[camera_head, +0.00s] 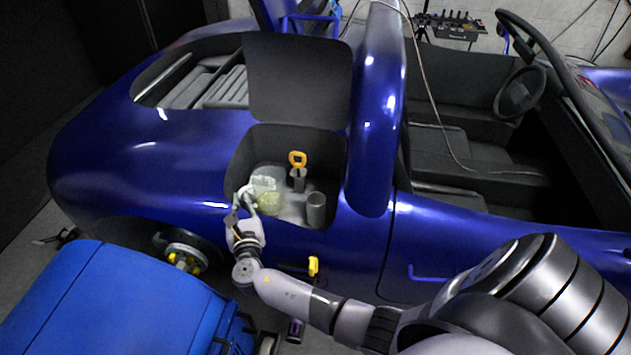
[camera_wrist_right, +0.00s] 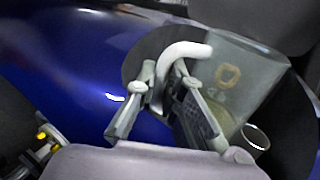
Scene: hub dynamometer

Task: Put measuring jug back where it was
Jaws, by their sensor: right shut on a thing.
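The measuring jug (camera_head: 267,190) is clear, with pale yellowish contents low inside. It is upright in or just over the open compartment in the blue car's side; I cannot tell whether its base touches the floor. My right gripper (camera_head: 245,197) reaches in from the front and is shut on the jug's pale handle. In the right wrist view, the handle (camera_wrist_right: 185,54) rises between the fingers of the gripper (camera_wrist_right: 162,90), with the clear jug body (camera_wrist_right: 243,75) to the right. My left gripper is not in view.
The raised dark lid (camera_head: 298,80) is above. A blue covered unit (camera_head: 110,305) stands at lower left.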

